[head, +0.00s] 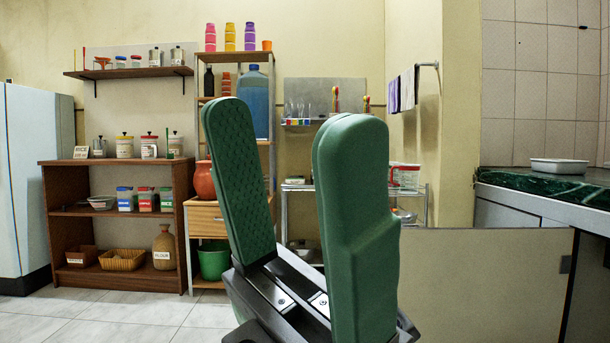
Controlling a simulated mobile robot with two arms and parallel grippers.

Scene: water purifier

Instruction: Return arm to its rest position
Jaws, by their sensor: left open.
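My left gripper (285,120) fills the middle of the head view, close to the camera. Its two green padded fingers point up and stand well apart, with nothing between them. The black gripper body shows below the fingers. The gripper is in the air and touches nothing that I can see. It hides part of the shelves behind it. My right gripper is not in view.
A brown shelf unit (117,208) with jars stands at the back left, beside a pale fridge (30,180). A tall rack behind the gripper holds a blue water container (254,103). A green counter (530,183) with a white tray (559,166) is at right. Tiled floor (120,312) shows clear at lower left.

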